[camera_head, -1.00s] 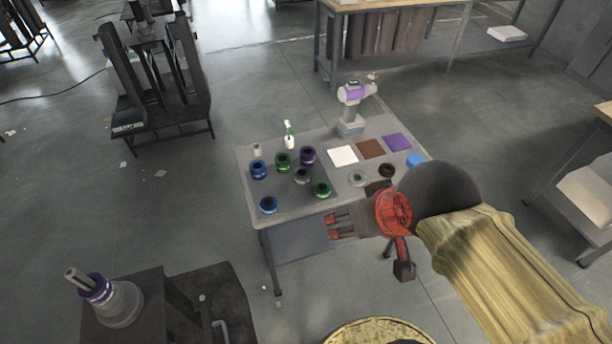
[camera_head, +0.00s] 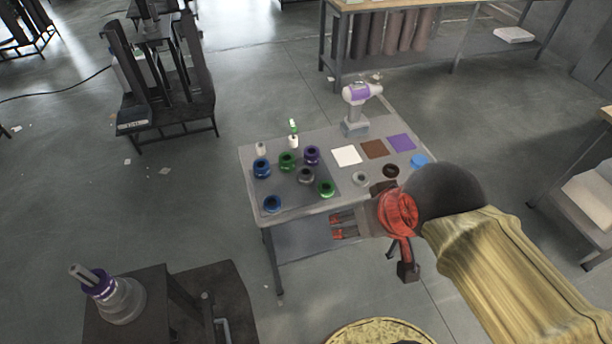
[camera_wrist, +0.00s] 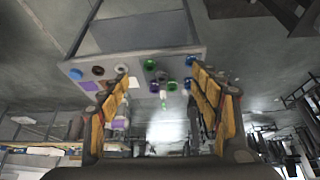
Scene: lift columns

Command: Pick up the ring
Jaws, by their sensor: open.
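Several rings lie on the grey table (camera_head: 255,190); which one the task means cannot be told. On the left part are a blue ring (camera_head: 261,168), a green ring (camera_head: 287,162), a purple ring (camera_head: 311,155), a grey ring (camera_head: 306,175), a second green ring (camera_head: 326,188) and a second blue ring (camera_head: 272,204). A pale grey ring (camera_head: 360,178) and a dark brown ring (camera_head: 391,170) lie further right. My gripper (camera_head: 337,226) is at the table's near edge, apart from the rings. In the wrist view my gripper (camera_wrist: 160,75) is open and empty.
A purple and white drill-like tool (camera_head: 358,95) stands at the table's back. White, brown (camera_head: 374,149) and purple (camera_head: 401,142) squares lie right of centre, with a light blue round item (camera_head: 418,161). A purple ring (camera_head: 97,283) sits around a post at lower left.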

